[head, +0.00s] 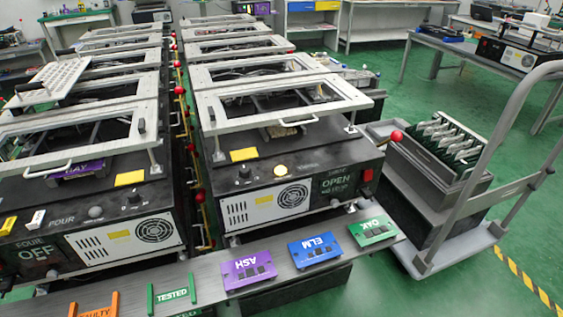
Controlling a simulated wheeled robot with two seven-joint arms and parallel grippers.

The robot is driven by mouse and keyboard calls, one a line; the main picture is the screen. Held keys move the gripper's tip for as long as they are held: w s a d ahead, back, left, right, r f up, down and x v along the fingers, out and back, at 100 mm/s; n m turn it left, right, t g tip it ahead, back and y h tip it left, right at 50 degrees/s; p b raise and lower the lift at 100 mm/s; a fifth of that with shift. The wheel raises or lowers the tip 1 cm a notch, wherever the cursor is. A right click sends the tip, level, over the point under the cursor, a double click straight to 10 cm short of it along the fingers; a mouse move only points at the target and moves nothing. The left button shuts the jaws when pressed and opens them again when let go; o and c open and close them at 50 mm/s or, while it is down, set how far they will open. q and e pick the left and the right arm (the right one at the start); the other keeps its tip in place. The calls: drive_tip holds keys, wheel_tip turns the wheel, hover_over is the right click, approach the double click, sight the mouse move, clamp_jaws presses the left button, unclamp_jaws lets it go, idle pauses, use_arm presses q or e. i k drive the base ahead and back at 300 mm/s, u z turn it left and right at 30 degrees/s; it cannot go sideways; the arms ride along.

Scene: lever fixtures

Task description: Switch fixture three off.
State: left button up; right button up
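The fixture on the right of the front pair (262,207) is a black box; small lettering above its display looks like THREE, though it is hard to read. Its display (337,182) reads OPEN, with a smaller unclear line below. A round lamp (281,171) on its top glows warm yellow, beside a dark knob (244,171). A red rocker switch (368,175) is at the front right. Its pale lid frame (290,119) stands raised on posts. A red ball knob (397,136) is at its right side. Neither gripper shows.
The left front fixture (60,217) is labelled FOUR and reads OFF, its lamp (95,212) unlit. A grey shelf in front holds purple ASH (248,270), blue ELM (314,249) and green OAK (373,231) boards. A trolley (445,245) with a board rack (440,150) stands right.

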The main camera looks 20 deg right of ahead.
sight(368, 174)
drive_tip(key=k, duration=0.5)
drive_tip(key=z, duration=0.8)
drive_tip(key=i, duration=0.9)
drive_tip(key=u, duration=0.65)
